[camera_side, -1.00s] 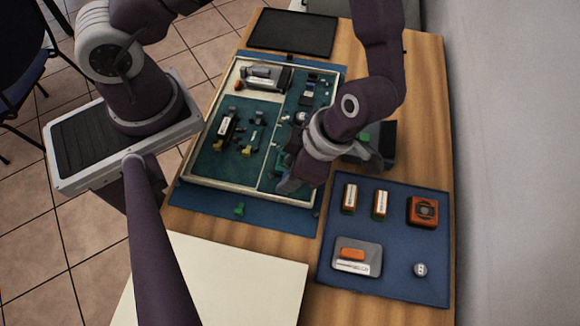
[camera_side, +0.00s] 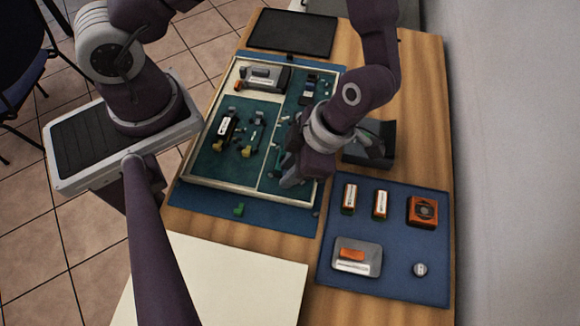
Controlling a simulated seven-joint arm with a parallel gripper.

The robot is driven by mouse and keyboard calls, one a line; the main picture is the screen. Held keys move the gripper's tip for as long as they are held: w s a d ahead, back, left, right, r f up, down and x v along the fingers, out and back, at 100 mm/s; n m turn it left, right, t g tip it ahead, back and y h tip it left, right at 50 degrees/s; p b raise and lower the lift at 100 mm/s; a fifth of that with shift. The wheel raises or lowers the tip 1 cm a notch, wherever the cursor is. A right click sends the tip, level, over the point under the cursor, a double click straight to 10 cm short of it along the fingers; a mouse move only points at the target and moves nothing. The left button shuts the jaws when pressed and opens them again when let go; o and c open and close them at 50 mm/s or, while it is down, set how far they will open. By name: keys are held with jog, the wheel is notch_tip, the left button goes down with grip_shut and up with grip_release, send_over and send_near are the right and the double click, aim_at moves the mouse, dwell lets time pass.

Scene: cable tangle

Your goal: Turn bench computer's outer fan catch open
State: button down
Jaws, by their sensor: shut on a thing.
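The bench computer is an open, cream-walled case (camera_side: 186,178) with teal boards inside, lying on a blue mat. My gripper (camera_side: 288,182) is low over the lower right part of the case, by the inner divider. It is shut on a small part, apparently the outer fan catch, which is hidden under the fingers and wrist. I cannot tell the catch's angle.
A dark open box (camera_side: 380,150) stands close right of my wrist. A blue mat (camera_side: 390,280) at lower right holds two small orange-and-white blocks, an orange square part (camera_side: 423,211), a grey tray (camera_side: 370,262) and a small round part (camera_side: 420,269). A black tray (camera_side: 292,32) lies at the back.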

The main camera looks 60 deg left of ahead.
jog(key=n, duration=0.2)
jog(key=n+h, duration=0.1)
jog(key=shift+a+n+g, duration=0.2)
jog(key=shift+n+g, duration=0.2)
jog(key=n+h, duration=0.1)
jog(key=n, duration=0.1)
jog(key=n+h, duration=0.1)
jog(key=n, duration=0.1)
jog(key=shift+a+n, duration=0.2)
jog(key=shift+n, duration=0.1)
jog(key=n+h, duration=0.1)
jog(key=n, duration=0.2)
jog(key=shift+a, duration=0.1)
jog(key=shift+s+a+n+t+h, duration=0.1)
jog(key=shift+n+t+h, duration=0.25)
jog(key=shift+n, duration=0.7)
jog(key=shift+a+n+t+h, duration=0.15)
jog(key=shift+n+h, duration=0.3)
jog(key=shift+n, duration=0.6)
jog(key=shift+d, duration=0.1)
jog(key=c, duration=1.2)
grip_release()
